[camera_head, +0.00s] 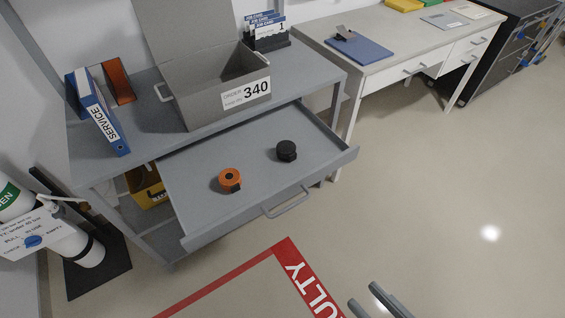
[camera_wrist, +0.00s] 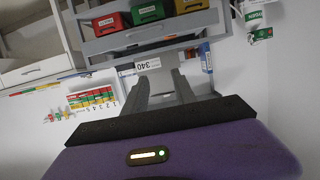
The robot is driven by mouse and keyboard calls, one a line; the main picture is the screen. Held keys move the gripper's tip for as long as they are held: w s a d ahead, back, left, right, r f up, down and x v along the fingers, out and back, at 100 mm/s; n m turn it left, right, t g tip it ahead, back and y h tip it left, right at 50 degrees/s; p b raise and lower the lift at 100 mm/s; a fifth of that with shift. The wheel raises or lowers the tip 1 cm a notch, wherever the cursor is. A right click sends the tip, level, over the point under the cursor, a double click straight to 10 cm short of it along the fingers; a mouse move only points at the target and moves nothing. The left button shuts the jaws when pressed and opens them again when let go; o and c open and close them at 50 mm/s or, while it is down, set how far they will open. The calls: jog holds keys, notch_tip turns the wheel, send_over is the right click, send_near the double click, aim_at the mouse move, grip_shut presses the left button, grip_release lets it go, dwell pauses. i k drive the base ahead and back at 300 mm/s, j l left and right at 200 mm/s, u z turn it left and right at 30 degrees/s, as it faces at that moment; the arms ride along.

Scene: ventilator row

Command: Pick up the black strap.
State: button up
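The black strap (camera_head: 287,151), a small dark roll, lies in the pulled-out grey drawer (camera_head: 210,215), right of the drawer's middle. An orange roll (camera_head: 229,180) lies to its left in the same drawer, apart from it. My gripper (camera_head: 372,302) shows at the bottom edge of the head view, low and right of the drawer, well away from the strap. In the wrist view its two grey fingers (camera_wrist: 163,88) stand apart with nothing between them. I cannot make out the strap in the wrist view.
A grey box marked 340 (camera_head: 245,95) and a blue SERVICE binder (camera_head: 103,120) stand on the bench above the drawer. A white gas cylinder (camera_head: 72,245) stands at the left. A white desk (camera_head: 400,40) stands to the right. The floor before the drawer is clear.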

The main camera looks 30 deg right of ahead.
aim_at(286, 150)
jog(key=i+l+u, duration=0.1)
jog(key=l+u, duration=0.25)
jog(key=i+l+u, duration=0.1)
jog(key=u, duration=0.25)
jog(key=l+u, duration=0.35)
